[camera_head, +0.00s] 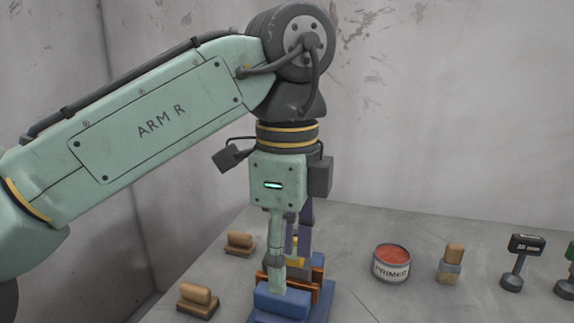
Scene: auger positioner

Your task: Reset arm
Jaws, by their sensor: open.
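My arm comes in from the left and bends down at a dark joint. My gripper (286,262) hangs over the table at the lower middle, fingers pointing down. It is open. It stands over a blue fixture (283,303) with an orange-brown part (318,277) behind its front block. A purple-grey upright piece (306,235) shows behind the fingers. The fingers overlap the fixture in this view, and I cannot tell whether they touch it. Part of the fixture is hidden by the fingers and cut off by the bottom edge.
Two tan blocks lie on the grey table left of the fixture, one farther back (240,243) and one nearer (198,300). To the right stand a red-topped primer can (392,264), a tan piece (450,264) and a dark stand (520,262). Grey walls rise behind.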

